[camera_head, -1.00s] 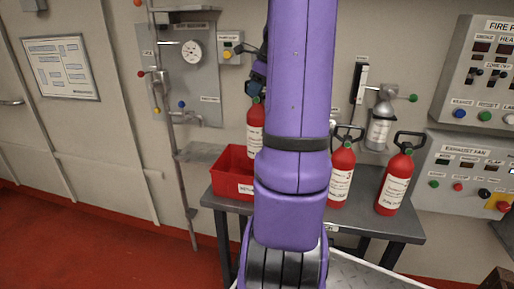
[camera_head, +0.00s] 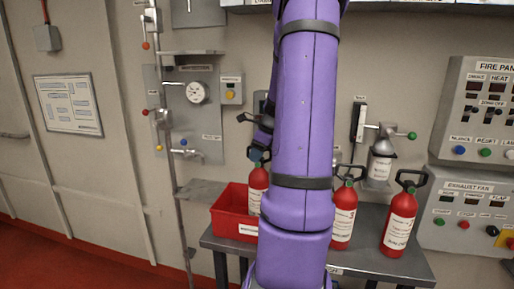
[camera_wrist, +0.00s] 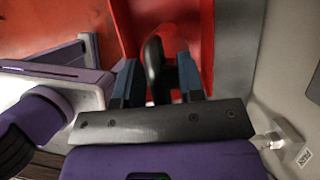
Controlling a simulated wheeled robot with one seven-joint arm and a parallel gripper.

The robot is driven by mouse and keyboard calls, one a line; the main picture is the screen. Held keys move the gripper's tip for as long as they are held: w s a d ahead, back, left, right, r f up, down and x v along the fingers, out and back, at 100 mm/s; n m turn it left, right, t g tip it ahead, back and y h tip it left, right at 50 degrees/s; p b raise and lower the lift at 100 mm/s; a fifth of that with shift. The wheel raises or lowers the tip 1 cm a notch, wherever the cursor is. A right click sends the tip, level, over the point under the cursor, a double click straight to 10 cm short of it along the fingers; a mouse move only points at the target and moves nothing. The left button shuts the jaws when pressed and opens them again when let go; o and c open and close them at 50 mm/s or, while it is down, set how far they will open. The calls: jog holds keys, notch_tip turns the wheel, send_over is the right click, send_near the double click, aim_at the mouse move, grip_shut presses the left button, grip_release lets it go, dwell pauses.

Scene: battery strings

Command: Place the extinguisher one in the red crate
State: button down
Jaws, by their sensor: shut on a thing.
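A red extinguisher with a white label (camera_head: 257,190), apparently extinguisher one, hangs upright at the red crate (camera_head: 226,222) on the left of the table. Its lower part is hidden by the crate's wall and my arm, so I cannot tell whether it touches the crate's floor. My gripper (camera_head: 260,152) is shut on its black handle at the top, partly hidden behind my purple arm. In the wrist view, my gripper (camera_wrist: 159,80) has the dark handle (camera_wrist: 154,60) between its fingers, and the crate's red wall (camera_wrist: 206,35) lies beyond.
Two more red extinguishers (camera_head: 342,220) (camera_head: 399,225) stand on the grey table (camera_head: 375,262) to the right. A silver cylinder (camera_head: 379,167) hangs on the wall behind. A gauge panel (camera_head: 196,110) and pipes are above and left of the crate.

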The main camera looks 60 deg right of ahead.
jog(key=shift+f, duration=0.6)
jog(key=c, duration=0.7)
grip_release()
jog(key=shift+f, duration=0.1)
jog(key=shift+c, duration=0.2)
